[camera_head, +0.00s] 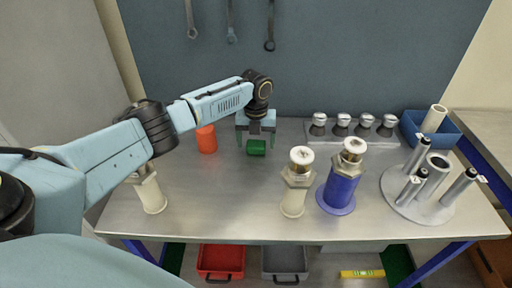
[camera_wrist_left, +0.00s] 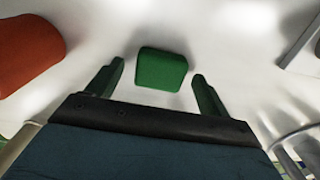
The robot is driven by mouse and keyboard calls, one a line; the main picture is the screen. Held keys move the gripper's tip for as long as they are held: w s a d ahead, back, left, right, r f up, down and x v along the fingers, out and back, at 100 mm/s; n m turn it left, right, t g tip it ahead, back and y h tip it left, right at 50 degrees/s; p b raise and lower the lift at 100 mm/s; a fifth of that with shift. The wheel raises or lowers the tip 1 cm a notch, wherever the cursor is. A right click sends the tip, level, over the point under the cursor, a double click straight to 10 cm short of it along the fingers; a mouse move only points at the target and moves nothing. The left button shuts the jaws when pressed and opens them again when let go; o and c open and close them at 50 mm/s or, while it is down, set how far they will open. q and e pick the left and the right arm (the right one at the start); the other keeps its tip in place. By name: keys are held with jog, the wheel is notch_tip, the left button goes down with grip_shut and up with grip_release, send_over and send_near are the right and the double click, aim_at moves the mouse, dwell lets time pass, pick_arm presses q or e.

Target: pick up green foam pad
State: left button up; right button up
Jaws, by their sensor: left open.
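The green foam pad (camera_head: 256,147) is a small dark green block lying on the metal table near the back middle. In the left wrist view the pad (camera_wrist_left: 162,69) sits just ahead of and between the fingertips, with gaps on both sides. My left gripper (camera_head: 256,134) reaches down over the table at the pad. In the left wrist view my left gripper (camera_wrist_left: 158,82) is open, its two green fingers apart and nothing held. I cannot tell how high it is above the tabletop. My right gripper is not seen.
An orange cylinder (camera_head: 206,139) stands just left of the pad. A cream fitting (camera_head: 294,190) and a blue-based fitting (camera_head: 341,187) stand to the right. A rack (camera_head: 350,139) of several small metal-topped pieces, a blue bin (camera_head: 443,131) and a round stand (camera_head: 419,204) are farther right.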

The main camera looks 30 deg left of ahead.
aim_at(256, 143)
pick_arm(q)
jog(key=c, duration=1.1)
jog(key=shift+o, duration=0.2)
notch_tip(256, 143, up, 10)
jog(key=shift+p, duration=0.35)
